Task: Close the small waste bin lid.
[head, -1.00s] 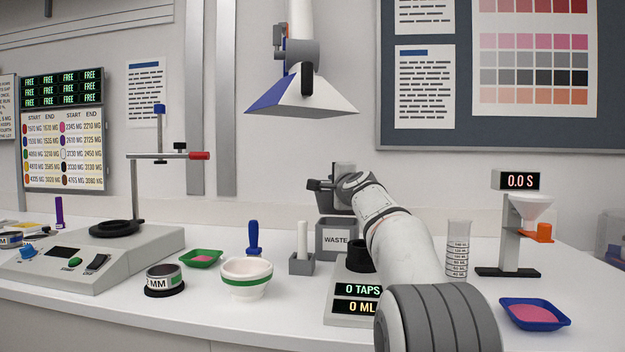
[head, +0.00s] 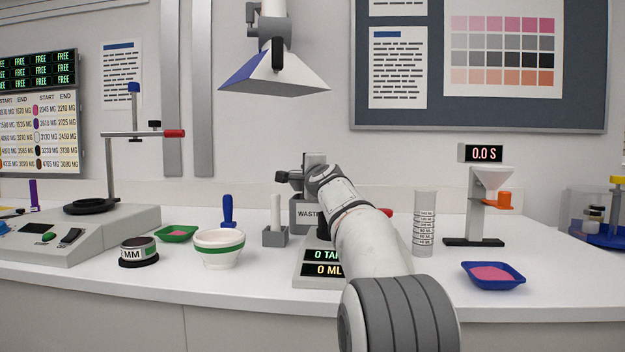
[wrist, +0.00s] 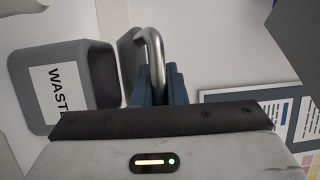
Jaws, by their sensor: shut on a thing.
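The small waste bin (head: 302,215) is grey with a white WASTE label and stands at the back of the counter, partly hidden by my arm. In the wrist view the bin (wrist: 38,105) shows at the left with its mouth in view. The grey lid (wrist: 128,58) is open, standing off the rim at an angle. Its curved metal handle (wrist: 152,58) runs between the blue fingers of my gripper (wrist: 160,86). My gripper is shut on this handle. In the head view my gripper (head: 292,178) is just above the bin, and the lid is hard to tell apart from it.
A white stick in a grey holder (head: 275,237) stands left of the bin, near a white bowl (head: 219,250). The taps display (head: 322,262) sits in front under my arm. A measuring cylinder (head: 425,225) and a blue tray (head: 493,276) are to the right.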

